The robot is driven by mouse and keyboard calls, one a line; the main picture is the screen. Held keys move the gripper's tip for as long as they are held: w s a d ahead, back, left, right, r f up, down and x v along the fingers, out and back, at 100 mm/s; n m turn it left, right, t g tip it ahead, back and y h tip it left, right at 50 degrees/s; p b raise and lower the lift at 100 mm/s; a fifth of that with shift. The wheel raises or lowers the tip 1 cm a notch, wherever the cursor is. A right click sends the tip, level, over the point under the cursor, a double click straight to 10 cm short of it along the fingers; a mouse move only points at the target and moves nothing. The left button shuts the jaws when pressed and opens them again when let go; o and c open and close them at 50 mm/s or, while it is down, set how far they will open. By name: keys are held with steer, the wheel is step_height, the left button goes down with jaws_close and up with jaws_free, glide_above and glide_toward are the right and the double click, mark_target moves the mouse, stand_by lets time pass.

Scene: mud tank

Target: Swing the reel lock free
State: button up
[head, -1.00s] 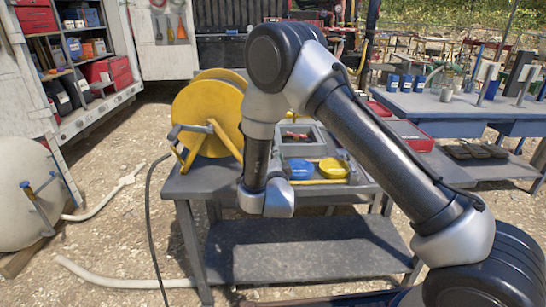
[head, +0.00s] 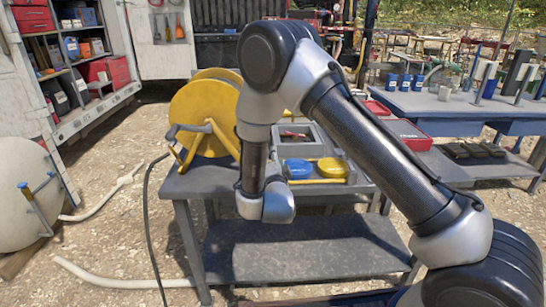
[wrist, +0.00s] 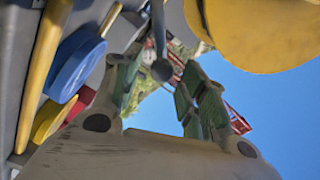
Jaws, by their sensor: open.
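The yellow reel (head: 203,112) stands on the left end of the grey bench, with a grey bar (head: 188,128) across its near side. In the wrist view the reel's yellow rim (wrist: 262,32) fills the upper right. My gripper (wrist: 160,78) is open, its green-padded fingers apart. A grey rod with a dark round end (wrist: 162,70) shows between the fingertips in the picture. I cannot tell whether this rod is the reel lock, how far off it is, or whether a finger touches it.
The grey bench (head: 183,187) also bears a blue disc (head: 298,168), a yellow disc (head: 332,168) and a grey tray right of the reel. A pale tank (head: 22,195) and a white hose (head: 105,280) lie at left. Another table (head: 440,102) stands at right.

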steer(key=s, duration=0.9)
steer(key=shift+s+a, duration=0.15)
steer(key=shift+s, duration=0.1)
